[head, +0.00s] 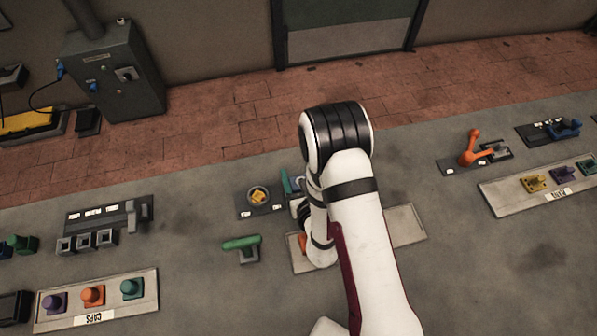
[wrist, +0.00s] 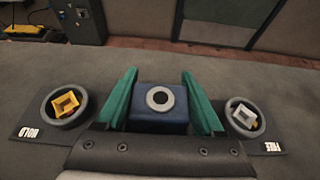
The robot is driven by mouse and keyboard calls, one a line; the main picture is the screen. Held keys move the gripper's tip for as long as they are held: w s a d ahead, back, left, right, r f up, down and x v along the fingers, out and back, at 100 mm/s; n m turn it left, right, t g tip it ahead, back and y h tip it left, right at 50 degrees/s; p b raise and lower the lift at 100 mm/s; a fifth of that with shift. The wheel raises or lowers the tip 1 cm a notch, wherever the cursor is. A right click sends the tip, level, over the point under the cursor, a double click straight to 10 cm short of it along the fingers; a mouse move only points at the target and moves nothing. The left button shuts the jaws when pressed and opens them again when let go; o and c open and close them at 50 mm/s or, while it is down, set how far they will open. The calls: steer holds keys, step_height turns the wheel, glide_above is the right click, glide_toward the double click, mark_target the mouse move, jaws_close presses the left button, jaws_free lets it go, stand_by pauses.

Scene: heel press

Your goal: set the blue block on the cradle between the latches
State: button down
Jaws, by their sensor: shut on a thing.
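The blue block (wrist: 160,123) is in the middle of the wrist view, with a pale ring on its face. My gripper (wrist: 160,142) shows as a dark edge with screws below the block.
A ring with a yellow piece (wrist: 66,103) on a HOLD plate is at the left. A matching ring (wrist: 243,116) on a FREE plate is at the right. A green-topped lever (head: 242,243) stands nearer. A CAPS tray (head: 70,312) is at the lower left.

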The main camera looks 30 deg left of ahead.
steer(key=shift+f, duration=0.15)
jaws_free()
